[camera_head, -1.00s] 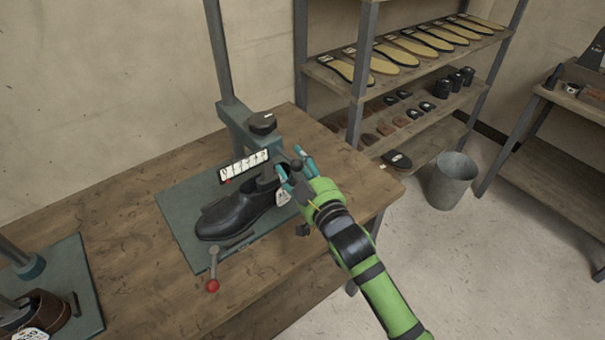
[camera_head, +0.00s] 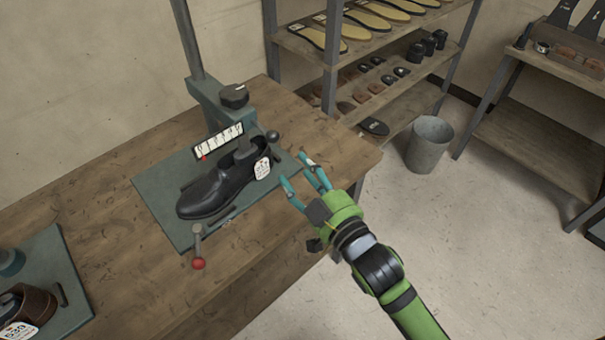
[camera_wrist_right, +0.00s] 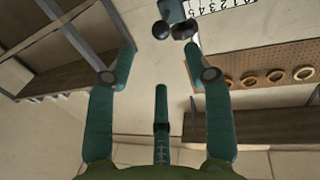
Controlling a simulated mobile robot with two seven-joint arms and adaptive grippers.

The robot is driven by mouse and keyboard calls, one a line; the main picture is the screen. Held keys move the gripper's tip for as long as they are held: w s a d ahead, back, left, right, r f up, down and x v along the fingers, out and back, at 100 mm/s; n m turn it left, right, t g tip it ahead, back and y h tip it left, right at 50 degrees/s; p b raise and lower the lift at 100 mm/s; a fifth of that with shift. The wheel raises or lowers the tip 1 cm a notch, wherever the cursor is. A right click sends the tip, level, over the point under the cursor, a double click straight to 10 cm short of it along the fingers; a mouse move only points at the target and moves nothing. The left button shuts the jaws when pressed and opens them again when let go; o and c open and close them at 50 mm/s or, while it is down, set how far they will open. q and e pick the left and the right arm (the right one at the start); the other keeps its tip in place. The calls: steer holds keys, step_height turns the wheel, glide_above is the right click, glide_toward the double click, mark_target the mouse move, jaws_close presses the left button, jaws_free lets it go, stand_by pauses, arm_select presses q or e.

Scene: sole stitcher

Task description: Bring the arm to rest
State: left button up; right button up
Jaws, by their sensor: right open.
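My right gripper (camera_head: 304,184) is open and empty above the right part of the wooden workbench, to the right of the black shoe (camera_head: 214,190). Its teal fingers (camera_wrist_right: 158,62) show spread apart in the right wrist view, with nothing between them. The shoe sits on the grey-green base plate (camera_head: 160,208) of the stitching machine and bears a white tag (camera_head: 262,167). The machine has a numbered scale (camera_head: 221,139), a dark knob (camera_head: 234,96) and a red-ended lever (camera_head: 198,263). The gripper is apart from the shoe. My left gripper is not in view.
A second plate with a brown shoe part (camera_head: 30,305) is at the lower left. A shelf rack (camera_head: 340,60) with insoles and heels stands behind the bench (camera_head: 110,250). A grey bin (camera_head: 429,145) stands on the floor. Floor to the right of my arm is clear.

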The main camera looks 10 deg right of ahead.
steer(key=s+d+f+m+g+h, duration=0.3)
steer(key=s+d+f+g+h, duration=0.3)
steer(key=f, duration=0.5)
steer(key=s+d+f+m+g+h, duration=0.1)
steer(key=s+d+f+g, duration=0.25)
steer(key=s, duration=0.45)
steer(key=s+d+f+m+g, duration=0.1)
steer(key=s+d+f+g, duration=0.3)
steer(key=s, duration=0.3)
step_height(320, 180, down, 22)
steer(key=s+r, duration=0.1)
steer(key=s, duration=0.1)
steer(key=s+d+f+g, duration=0.1)
steer(key=s+f, duration=0.7)
steer(key=s+d+f+g, duration=0.1)
steer(key=s+d+f, duration=0.1)
steer(key=s+f, duration=0.6)
steer(key=shift+d+h, duration=0.3)
